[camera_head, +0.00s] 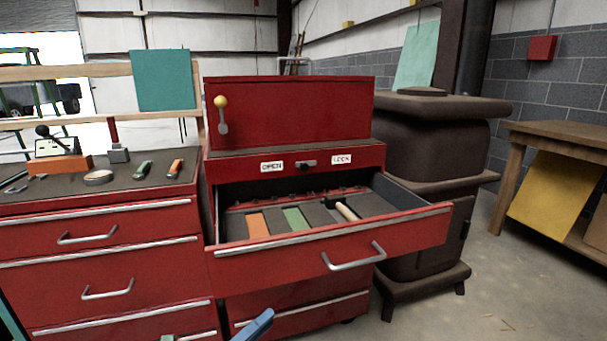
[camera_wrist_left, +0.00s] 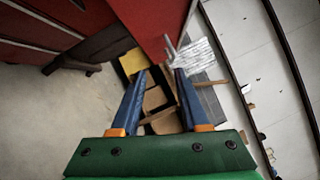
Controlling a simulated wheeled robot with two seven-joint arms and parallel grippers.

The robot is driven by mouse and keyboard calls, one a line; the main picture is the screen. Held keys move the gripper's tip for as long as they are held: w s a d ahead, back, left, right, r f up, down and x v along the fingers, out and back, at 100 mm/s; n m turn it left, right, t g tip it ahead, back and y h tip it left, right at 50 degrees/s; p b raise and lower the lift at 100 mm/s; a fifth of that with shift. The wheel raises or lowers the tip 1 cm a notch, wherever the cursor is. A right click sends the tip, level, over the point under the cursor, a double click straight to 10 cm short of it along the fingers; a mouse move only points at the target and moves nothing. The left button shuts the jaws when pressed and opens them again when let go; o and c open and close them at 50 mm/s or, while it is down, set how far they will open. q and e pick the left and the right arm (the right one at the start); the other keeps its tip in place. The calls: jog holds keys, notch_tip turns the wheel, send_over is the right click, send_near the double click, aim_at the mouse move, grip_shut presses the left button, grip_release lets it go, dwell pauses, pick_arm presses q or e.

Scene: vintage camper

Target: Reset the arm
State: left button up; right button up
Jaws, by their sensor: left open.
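My left gripper (camera_head: 254,326) shows only in part at the bottom edge of the head view, as a blue finger in front of the red cabinet's lower drawers. In the left wrist view the left gripper (camera_wrist_left: 159,78) has its two blue fingers apart, with nothing visible held between them. The red drawer (camera_head: 415,228) of the right cabinet is pulled out. Its metal handle (camera_head: 355,259) is above and to the right of the finger in the head view. The handle (camera_wrist_left: 171,48) also shows near the fingertips in the wrist view, but contact cannot be told. My right gripper is not in view.
The open drawer holds an orange block (camera_head: 257,225), a green block (camera_head: 296,218) and a pale-handled tool (camera_head: 346,211). A tool bench (camera_head: 70,190) stands left. A dark stove (camera_head: 425,140) and wooden table (camera_head: 560,130) stand right. Floor (camera_head: 510,285) is clear at right.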

pick_arm(q)
jog(key=a+f+n+y, duration=0.3)
jog(key=f+n+y, duration=0.15)
jog(key=f, duration=0.25)
jog(key=a+f+n+y, duration=0.3)
jog(key=f+n, duration=0.3)
jog(key=f, duration=0.1)
jog(key=s+a+f+n+g+y, duration=0.35)
jog(key=s+f+n, duration=0.35)
jog(key=s+f, duration=0.45)
jog(key=s+a+f+n+g+y, duration=0.35)
jog(key=s+f+n, duration=0.4)
jog(key=f, duration=0.65)
jog(key=s+d+f+n+g, duration=0.1)
jog(key=s+f+n+g, duration=0.15)
jog(key=s, duration=0.75)
jog(key=s+d+f+n+g, duration=0.1)
jog(key=s+f+g, duration=0.25)
jog(key=s, duration=0.65)
notch_tip(320, 180, up, 20)
jog(key=p, duration=1.9)
jog(key=shift+w+f, duration=0.2)
jog(key=shift+w, duration=0.05)
